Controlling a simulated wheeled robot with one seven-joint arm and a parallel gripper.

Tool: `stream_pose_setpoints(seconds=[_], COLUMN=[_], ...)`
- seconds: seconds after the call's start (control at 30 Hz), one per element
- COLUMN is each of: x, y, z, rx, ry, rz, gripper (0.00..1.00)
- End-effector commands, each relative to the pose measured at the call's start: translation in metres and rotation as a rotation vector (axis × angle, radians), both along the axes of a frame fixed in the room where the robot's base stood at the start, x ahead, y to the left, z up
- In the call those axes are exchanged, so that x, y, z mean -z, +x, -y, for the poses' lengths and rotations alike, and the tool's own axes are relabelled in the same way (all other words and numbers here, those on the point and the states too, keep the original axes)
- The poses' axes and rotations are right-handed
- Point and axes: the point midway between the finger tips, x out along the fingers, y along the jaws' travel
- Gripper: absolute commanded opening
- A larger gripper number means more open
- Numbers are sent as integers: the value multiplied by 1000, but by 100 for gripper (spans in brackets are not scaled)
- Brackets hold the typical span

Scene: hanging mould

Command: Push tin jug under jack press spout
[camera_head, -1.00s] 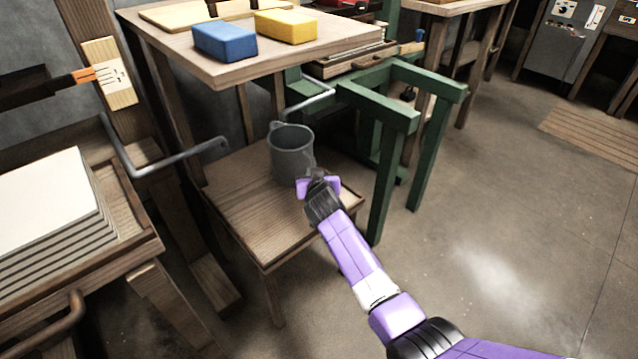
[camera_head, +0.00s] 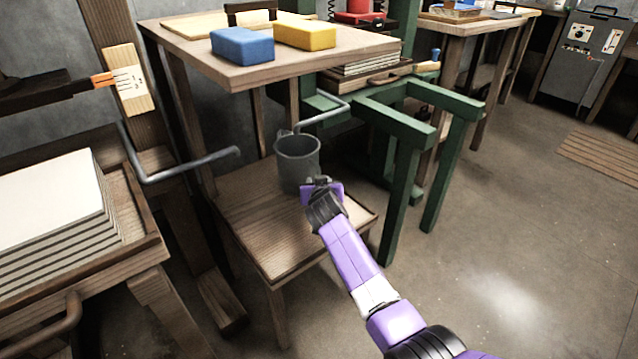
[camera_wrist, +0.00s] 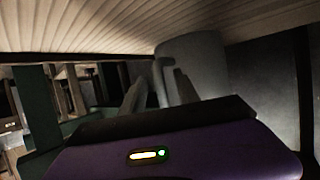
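In the wrist view the jug (camera_wrist: 193,58) stands just beyond my gripper (camera_wrist: 157,88).
A wooden table with a blue block (camera_head: 242,45) and a yellow block (camera_head: 305,35) stands behind the stool. Green press legs (camera_head: 402,205) rise right of the stool. A grey bent bar (camera_head: 190,165) juts out at left.

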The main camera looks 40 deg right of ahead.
Motion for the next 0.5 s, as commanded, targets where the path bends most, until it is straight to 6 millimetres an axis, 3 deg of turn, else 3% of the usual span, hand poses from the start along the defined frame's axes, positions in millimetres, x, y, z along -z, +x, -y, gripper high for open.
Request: stream_pose_setpoints(seconds=[0.23, 0.5], x=[-5, -21], y=[-5, -36], z=[-4, -23], rx=[-1, -2], ry=[0, 0], rz=[1, 1], gripper=[38, 38])
